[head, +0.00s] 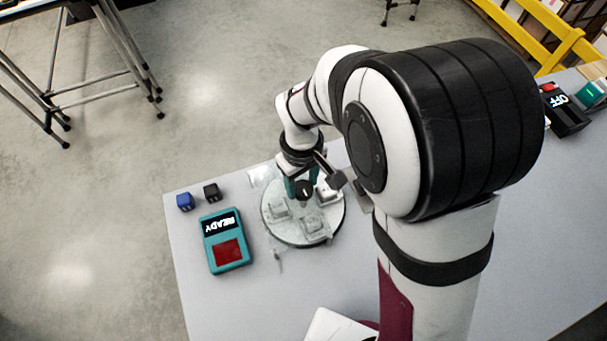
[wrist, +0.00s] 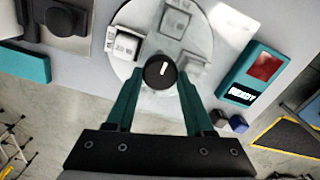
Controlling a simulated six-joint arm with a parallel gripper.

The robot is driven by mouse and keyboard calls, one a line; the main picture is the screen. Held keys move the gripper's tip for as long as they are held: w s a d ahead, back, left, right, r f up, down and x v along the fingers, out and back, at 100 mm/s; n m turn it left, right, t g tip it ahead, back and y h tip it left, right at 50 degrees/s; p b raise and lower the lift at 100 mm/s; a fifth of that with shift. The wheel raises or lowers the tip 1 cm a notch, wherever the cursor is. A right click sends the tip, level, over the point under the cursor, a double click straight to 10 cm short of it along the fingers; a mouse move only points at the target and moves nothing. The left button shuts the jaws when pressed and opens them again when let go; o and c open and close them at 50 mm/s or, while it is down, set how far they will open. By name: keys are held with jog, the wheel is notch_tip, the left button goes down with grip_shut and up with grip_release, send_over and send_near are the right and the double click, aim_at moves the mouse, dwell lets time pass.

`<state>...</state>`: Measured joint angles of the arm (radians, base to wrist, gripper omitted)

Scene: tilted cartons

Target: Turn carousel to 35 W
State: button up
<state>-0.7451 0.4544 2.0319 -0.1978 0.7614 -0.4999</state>
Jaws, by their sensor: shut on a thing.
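The carousel (head: 291,232) is a round grey disc on the table, with several pale block-like fixtures on its top. It also shows in the wrist view (wrist: 150,42). A round black knob (wrist: 160,71) with a white pointer line sits at the carousel's middle. In the wrist view the line stands nearly upright, leaning slightly right at its top. My gripper (wrist: 160,77) has teal fingers, one on each side of the knob, and is shut on it. In the head view my gripper (head: 301,188) comes down over the disc and partly hides it.
A teal device (head: 227,240) with a READY display and a red panel lies left of the carousel. A blue cube (head: 185,201) and a black cube (head: 211,192) stand behind it. A black box reading OFF (head: 567,112) is at the far right. The table's left front is clear.

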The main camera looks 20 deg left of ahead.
grip_shut()
jog(key=shift+m, duration=3.6)
jog(key=shift+d+m, duration=0.1)
jog(key=shift+m, duration=5.3)
jog(key=o, duration=0.9)
grip_release()
jog(key=shift+d, duration=0.1)
